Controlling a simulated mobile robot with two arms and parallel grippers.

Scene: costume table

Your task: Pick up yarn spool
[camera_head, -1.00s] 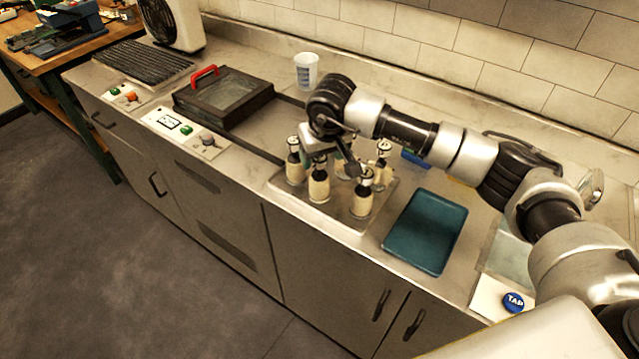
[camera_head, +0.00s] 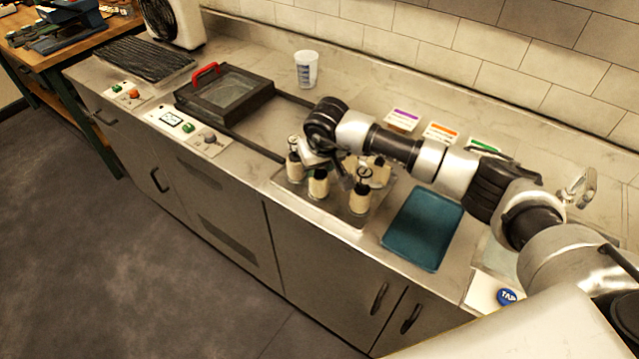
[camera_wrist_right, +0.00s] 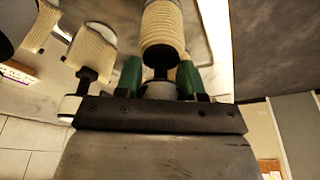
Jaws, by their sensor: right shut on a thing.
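Several cream yarn spools with dark tops stand on a metal tray (camera_head: 341,216) in the middle of the counter. One spool (camera_head: 318,186) stands at the tray's front, another (camera_head: 360,200) at its right and one (camera_head: 294,166) at its left. My right gripper (camera_head: 344,181) is down among them and partly hides those behind. In the right wrist view, my right gripper's green fingertips (camera_wrist_right: 160,80) are shut on a spool (camera_wrist_right: 163,28) at its dark narrow end. Two other spools (camera_wrist_right: 92,50) show to the left there. My left gripper is not in view.
A teal tray (camera_head: 424,230) lies to the right of the spools. A dark glass-topped box (camera_head: 224,96) with a red handle and a white cup (camera_head: 306,69) stand to the left and behind. Coloured cards (camera_head: 441,133) lie near the wall.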

